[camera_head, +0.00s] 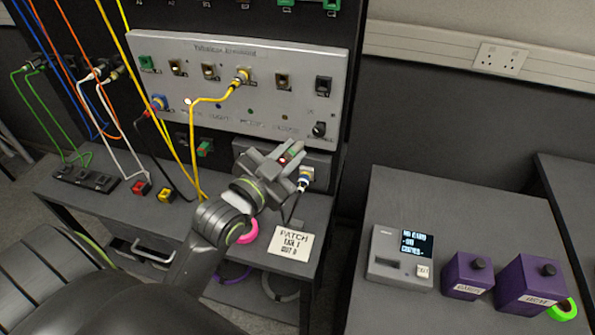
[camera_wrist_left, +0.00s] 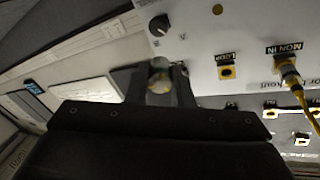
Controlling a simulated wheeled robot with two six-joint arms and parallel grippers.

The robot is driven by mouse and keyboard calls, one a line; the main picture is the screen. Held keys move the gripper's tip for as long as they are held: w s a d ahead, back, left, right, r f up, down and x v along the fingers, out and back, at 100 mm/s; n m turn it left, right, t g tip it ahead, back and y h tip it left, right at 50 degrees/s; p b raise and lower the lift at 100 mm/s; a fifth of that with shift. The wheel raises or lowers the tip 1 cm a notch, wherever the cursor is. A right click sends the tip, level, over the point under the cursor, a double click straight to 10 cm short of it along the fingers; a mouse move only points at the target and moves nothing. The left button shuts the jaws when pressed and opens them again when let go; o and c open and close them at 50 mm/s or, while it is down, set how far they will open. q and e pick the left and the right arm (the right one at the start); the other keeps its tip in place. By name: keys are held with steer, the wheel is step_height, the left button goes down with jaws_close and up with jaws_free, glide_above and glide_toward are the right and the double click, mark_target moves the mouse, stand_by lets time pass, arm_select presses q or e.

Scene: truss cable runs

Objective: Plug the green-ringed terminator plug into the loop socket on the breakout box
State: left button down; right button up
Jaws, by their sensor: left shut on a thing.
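The breakout box (camera_head: 200,62) is the pale grey upright panel. Its loop socket (camera_wrist_left: 227,73), black with a yellow frame, is empty in the wrist view, left of a yellow plug in MON IN. In the head view the loop socket (camera_head: 283,81) is right of that plug. My left gripper (camera_head: 288,156) is in front of and below the panel's lower right. Most of the plug is hidden. My right gripper is not in view.
A yellow cable (camera_head: 195,125) hangs in front of the panel. A knob (camera_head: 319,129) is at its lower right. A blue-ringed plug (camera_head: 305,177) is close beside my gripper. A white label card (camera_head: 290,241) and a pink ring (camera_head: 248,232) are below. Purple boxes (camera_head: 528,285) stand right.

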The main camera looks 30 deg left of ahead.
arm_select(q)
steer(key=a+r+n+y+p, duration=0.35)
steer(key=a+r+y, duration=0.25)
steer(key=r, duration=0.3)
steer(key=b+x, duration=0.1)
steer(key=x, duration=0.5)
steer(key=shift+w+d+f+g+b, duration=0.2)
steer(key=shift+w+f+g+b, duration=0.1)
steer(key=shift+f+b, duration=0.1)
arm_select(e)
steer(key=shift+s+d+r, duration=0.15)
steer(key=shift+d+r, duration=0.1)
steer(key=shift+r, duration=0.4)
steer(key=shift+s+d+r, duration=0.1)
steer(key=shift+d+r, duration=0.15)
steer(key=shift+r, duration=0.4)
arm_select(q)
steer(key=shift+s+r+n+p, duration=0.1)
steer(key=shift+r+n+p, duration=0.15)
steer(key=shift+p, duration=0.45)
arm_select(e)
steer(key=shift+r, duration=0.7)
arm_select(q)
steer(key=shift+w+f, duration=0.1)
steer(key=shift+w, duration=0.3)
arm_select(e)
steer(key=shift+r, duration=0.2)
